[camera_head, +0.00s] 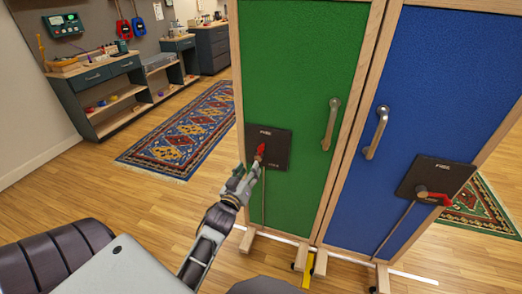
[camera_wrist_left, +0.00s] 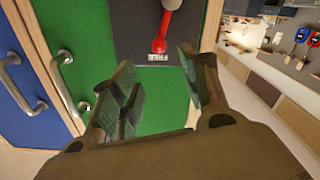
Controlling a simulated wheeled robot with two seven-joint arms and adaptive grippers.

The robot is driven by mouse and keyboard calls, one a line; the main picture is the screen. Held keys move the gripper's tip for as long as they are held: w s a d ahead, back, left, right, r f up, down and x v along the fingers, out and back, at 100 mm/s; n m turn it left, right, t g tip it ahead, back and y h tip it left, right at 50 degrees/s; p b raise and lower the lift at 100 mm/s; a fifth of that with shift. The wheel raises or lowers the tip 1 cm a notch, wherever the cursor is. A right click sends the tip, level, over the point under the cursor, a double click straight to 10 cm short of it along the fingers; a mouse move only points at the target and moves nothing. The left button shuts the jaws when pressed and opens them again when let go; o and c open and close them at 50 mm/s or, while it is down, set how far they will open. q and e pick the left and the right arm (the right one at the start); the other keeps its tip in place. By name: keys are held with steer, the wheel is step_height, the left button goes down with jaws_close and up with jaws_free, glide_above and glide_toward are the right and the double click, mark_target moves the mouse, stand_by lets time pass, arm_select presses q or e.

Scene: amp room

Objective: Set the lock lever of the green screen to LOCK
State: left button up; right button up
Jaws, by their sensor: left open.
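The green screen (camera_head: 290,60) stands upright in the middle of the head view. A black plate (camera_head: 281,160) on its lower left carries a red lock lever (camera_head: 261,151), which points up toward the plate's FREE label. In the left wrist view, turned upside down, the lever (camera_wrist_left: 161,32) has its rounded red end beside a small pale label (camera_wrist_left: 158,57). My left gripper (camera_head: 250,170) is open and empty just in front of the plate, below and left of the lever. Its fingers (camera_wrist_left: 157,72) show apart, with the lever beyond them. My right gripper is out of view.
A blue screen (camera_head: 440,70) with its own plate and red lever (camera_head: 435,197) adjoins on the right. Both screens have metal handles; the green one's (camera_head: 331,122) is right of the plate. A rug (camera_head: 180,130) and workbench (camera_head: 105,85) lie behind left. Floor at left is open.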

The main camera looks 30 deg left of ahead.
arm_select(q)
steer(key=shift+w, duration=0.1)
glide_toward(259, 150)
steer(key=shift+w, duration=1.4)
steer(key=shift+a+b+x, duration=0.1)
steer(key=shift+b+x, duration=0.05)
steer(key=shift+x, duration=0.75)
steer(key=shift+a+b+x, duration=0.15)
steer(key=shift+x, duration=2.85)
steer(key=shift+w, duration=0.3)
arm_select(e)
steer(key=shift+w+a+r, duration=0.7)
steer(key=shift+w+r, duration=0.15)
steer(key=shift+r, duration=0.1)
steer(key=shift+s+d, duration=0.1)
